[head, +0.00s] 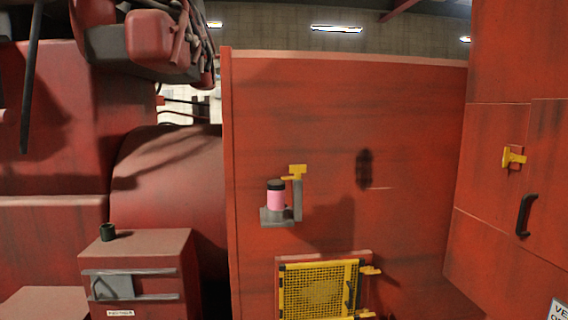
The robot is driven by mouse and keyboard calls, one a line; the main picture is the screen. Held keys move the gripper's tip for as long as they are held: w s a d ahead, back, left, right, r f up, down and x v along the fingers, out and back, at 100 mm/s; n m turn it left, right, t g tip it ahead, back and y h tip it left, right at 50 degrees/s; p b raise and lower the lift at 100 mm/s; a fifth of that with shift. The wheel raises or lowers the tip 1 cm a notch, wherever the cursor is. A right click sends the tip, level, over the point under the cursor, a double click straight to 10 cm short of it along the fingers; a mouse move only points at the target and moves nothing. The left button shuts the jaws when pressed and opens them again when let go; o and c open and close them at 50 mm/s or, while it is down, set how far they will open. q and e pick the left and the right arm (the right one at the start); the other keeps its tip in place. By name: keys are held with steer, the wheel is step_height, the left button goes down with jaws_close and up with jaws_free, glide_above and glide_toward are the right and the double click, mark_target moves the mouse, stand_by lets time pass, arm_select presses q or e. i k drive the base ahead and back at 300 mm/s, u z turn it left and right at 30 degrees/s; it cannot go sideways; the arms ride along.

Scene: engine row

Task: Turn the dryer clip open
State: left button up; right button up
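A pink cylinder with a dark cap (276,198), which looks like the dryer, stands upright on a grey bracket (276,221) on the red panel. A small yellow clip (297,171) sits at the top of the bracket's grey post, just above and right of the cap. One arm of the clip points left towards the cap; I cannot tell whether it touches it. Neither of my grippers is in view, and nothing is seen touching the dryer or the clip.
A yellow-framed mesh guard (318,290) with yellow latches is below the bracket. On the right, a red door has a yellow latch (513,157) and a black handle (526,214). A red cabinet (140,255) with a dark cup (107,232) stands left. Space before the panel looks clear.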

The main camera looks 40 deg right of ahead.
mark_target(298, 169)
steer(key=z, duration=0.4)
steer(key=i, duration=0.75)
steer(key=z, duration=0.7)
